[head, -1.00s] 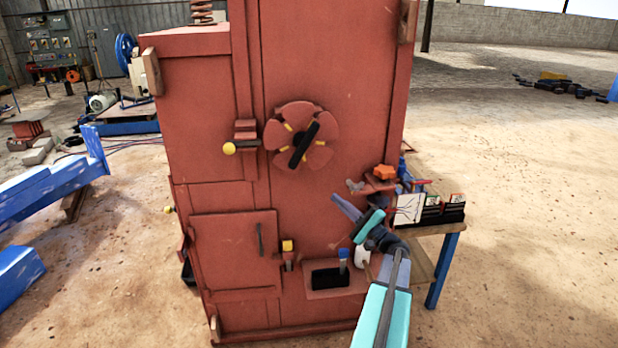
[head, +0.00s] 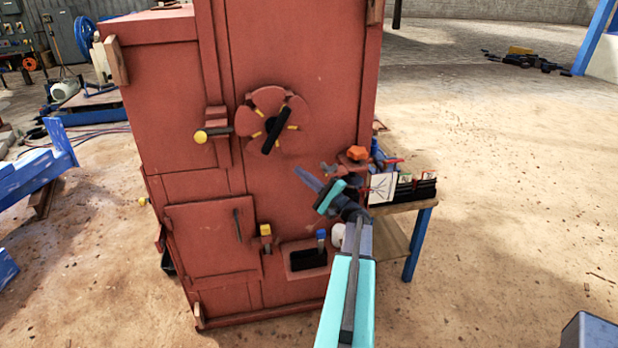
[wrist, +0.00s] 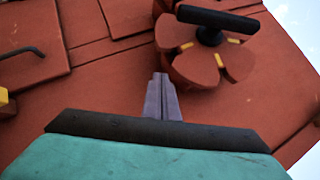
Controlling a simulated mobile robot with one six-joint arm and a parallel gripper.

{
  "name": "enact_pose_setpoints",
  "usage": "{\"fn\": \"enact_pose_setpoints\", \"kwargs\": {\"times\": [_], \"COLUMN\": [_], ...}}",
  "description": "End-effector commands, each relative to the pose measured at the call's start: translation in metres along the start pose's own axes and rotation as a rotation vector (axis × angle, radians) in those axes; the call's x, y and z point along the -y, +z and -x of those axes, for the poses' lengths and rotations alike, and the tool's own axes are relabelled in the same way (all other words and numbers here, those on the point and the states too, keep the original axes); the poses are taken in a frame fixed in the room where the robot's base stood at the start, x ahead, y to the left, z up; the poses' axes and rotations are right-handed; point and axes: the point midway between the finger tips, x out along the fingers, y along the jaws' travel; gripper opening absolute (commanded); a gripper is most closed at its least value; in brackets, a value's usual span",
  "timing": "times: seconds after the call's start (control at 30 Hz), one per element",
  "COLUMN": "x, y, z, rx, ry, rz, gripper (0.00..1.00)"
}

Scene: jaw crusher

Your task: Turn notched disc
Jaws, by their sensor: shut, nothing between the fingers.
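The notched disc (head: 285,107) is a round red plate with notches, yellow marks and a black bar handle (head: 276,130) across its front. It is mounted on the tall red machine front. It also shows at the upper middle of the wrist view (wrist: 208,65), with its black bar above my fingers. My gripper (head: 304,174) is below and to the right of the disc in the head view, apart from it. Its grey fingers are shut and empty. In the wrist view my fingertips (wrist: 161,78) appear just below and left of the disc's edge.
A yellow-knobbed lever (head: 201,136) sticks out left of the disc. A hatch door (head: 210,250) and an open slot (head: 306,260) lie below.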

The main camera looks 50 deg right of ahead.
Motion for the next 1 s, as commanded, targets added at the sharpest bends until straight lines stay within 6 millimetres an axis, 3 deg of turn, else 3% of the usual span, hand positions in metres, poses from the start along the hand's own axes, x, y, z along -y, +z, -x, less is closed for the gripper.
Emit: {"fn": "enact_pose_setpoints", "kwargs": {"times": [0.3, 0.6, 1.0], "x": [0.002, 0.002, 0.000], "y": [0.000, 0.024, 0.028], "z": [-0.049, -0.067, -0.072], "rx": [0.001, -0.001, -0.001], "ry": [0.001, 0.000, 0.000], "rz": [-0.001, -0.002, -0.001], "gripper": [0.00, 0.00, 0.00]}}
